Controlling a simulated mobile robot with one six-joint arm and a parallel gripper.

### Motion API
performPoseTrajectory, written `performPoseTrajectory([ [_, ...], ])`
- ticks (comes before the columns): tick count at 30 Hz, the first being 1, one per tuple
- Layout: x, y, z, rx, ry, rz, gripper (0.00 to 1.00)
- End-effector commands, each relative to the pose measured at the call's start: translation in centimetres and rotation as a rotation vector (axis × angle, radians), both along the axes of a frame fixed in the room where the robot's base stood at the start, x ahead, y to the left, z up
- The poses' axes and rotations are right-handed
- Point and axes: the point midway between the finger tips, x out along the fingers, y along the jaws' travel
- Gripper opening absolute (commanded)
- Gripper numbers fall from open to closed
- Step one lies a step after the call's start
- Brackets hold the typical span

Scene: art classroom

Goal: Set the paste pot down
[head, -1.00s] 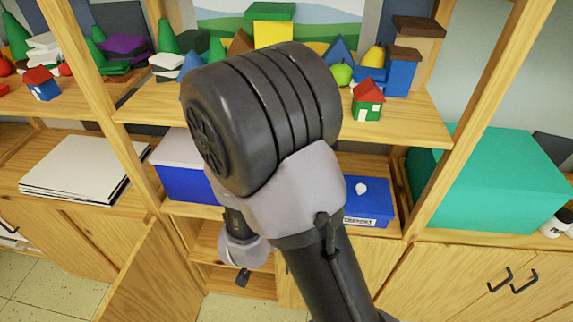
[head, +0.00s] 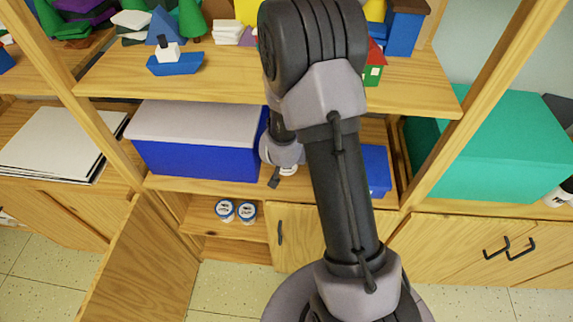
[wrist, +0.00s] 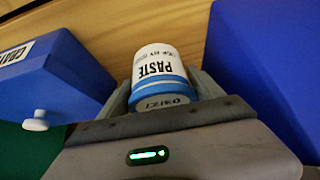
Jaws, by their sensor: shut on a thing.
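The paste pot (wrist: 160,65) is white with blue bands and dark lettering reading PASTE. In the wrist view it is gripped between the two fingers of my gripper (wrist: 163,88). A wooden surface lies behind it. In the head view my arm hides most of the gripper, at the middle shelf between two blue boxes; only a small white bit shows there. I cannot tell whether the pot touches the shelf.
The big blue box (head: 195,158) with a grey lid is left of my wrist; the smaller blue box (head: 377,170), partly hidden, is right. It shows a white knob in the wrist view (wrist: 36,121). Two pots (head: 235,211) stand on the lower shelf. An open door (head: 142,265) stands front left.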

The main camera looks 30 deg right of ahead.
Motion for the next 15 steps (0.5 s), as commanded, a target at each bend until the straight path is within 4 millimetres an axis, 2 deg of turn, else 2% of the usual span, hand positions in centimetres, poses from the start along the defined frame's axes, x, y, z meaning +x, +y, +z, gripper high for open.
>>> performPoseTrajectory([
  [6, 0.0, 0.0, -3.8, 0.001, 0.002, 0.0, 0.18],
  [15, 0.0, 0.0, -3.8, 0.0, 0.0, 0.0, 0.18],
])
